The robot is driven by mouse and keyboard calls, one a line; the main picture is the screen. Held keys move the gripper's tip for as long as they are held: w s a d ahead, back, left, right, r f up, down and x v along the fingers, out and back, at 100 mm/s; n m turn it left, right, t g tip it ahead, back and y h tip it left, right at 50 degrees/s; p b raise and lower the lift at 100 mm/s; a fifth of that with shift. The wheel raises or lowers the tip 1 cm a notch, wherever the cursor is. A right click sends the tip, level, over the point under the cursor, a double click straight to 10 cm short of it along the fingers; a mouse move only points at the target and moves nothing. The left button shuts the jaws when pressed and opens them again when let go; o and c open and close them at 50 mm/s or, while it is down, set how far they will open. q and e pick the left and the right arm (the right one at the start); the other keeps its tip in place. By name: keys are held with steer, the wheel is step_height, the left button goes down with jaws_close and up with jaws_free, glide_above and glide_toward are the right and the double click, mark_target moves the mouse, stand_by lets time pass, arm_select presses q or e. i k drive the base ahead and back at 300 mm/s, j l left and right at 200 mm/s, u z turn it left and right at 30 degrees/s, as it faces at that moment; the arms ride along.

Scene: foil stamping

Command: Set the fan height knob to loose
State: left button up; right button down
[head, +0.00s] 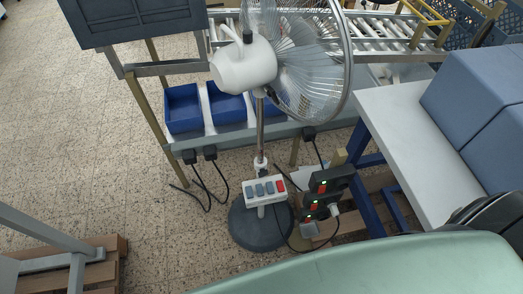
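A standing fan with a white motor housing (243,66) and a wire cage (310,60) stands at the centre of the head view. Its metal pole (260,125) runs down to a round dark base (258,226) on the floor. A white collar (261,164) sits on the pole just above the control box; the height knob seems to be there, but it is too small to tell whether it is tight or loose. Neither of my grippers shows.
Blue bins (183,108) stand on a bench behind the fan. Power strips (330,182) with cables lie right of the pole, by a pallet. A white-topped table (405,125) with blue boxes (480,95) is at right. The speckled floor (90,130) at left is mostly clear.

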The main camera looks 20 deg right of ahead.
mark_target(263, 172)
steer(key=k+j+z, duration=0.2)
steer(key=z, duration=0.15)
steer(key=k+j+z, duration=0.15)
steer(key=k+z, duration=0.25)
steer(key=i, duration=0.05)
